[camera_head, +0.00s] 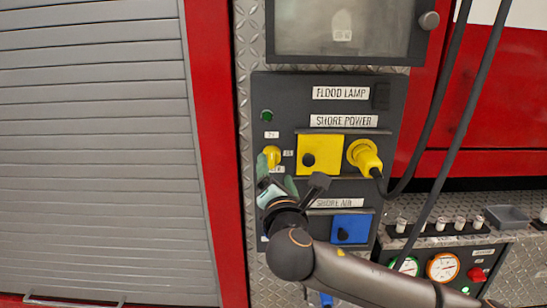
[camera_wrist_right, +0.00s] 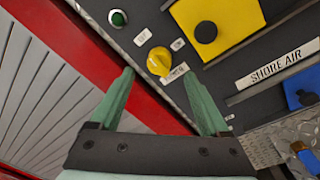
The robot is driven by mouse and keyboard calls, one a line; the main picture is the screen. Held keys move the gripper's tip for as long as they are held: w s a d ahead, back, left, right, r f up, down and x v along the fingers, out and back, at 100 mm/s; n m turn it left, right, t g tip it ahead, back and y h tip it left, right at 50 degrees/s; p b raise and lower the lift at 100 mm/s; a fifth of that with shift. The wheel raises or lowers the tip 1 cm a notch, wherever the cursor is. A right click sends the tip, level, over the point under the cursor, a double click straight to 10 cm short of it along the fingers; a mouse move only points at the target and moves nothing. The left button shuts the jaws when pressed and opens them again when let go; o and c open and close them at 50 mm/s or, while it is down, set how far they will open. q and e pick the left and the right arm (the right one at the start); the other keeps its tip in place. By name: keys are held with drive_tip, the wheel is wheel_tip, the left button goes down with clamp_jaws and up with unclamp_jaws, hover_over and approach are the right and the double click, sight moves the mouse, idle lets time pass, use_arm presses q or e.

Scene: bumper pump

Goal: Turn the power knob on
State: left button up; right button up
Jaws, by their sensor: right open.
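The power knob is a yellow rotary knob (camera_head: 272,156) on the dark panel, left of the yellow shore power cover. In the right wrist view the yellow knob (camera_wrist_right: 159,61) lies ahead of the fingertips, a little above and between them, with small white labels around it. My right gripper (camera_head: 276,172) is just below the knob in the head view, its arm coming from the lower right. Its green fingers (camera_wrist_right: 158,78) are apart with nothing between them, and no contact with the knob is visible. My left gripper is not in view.
A green indicator (camera_head: 267,115) sits above the knob. A yellow cover (camera_head: 320,154), a yellow plug (camera_head: 364,156) with a black cable, and a blue shore air cover (camera_head: 350,229) are to the right. Gauges (camera_head: 442,266) are lower right. A grey shutter (camera_head: 95,150) fills the left.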

sight(273, 161)
drive_tip(key=shift+w+a+p, duration=0.15)
drive_tip(key=shift+w+p, duration=0.1)
drive_tip(key=shift+w, duration=1.2)
drive_tip(key=shift+w+a+p, duration=0.1)
drive_tip(key=shift+w+p, duration=0.1)
drive_tip(key=shift+w, duration=1.25)
clamp_jaws()
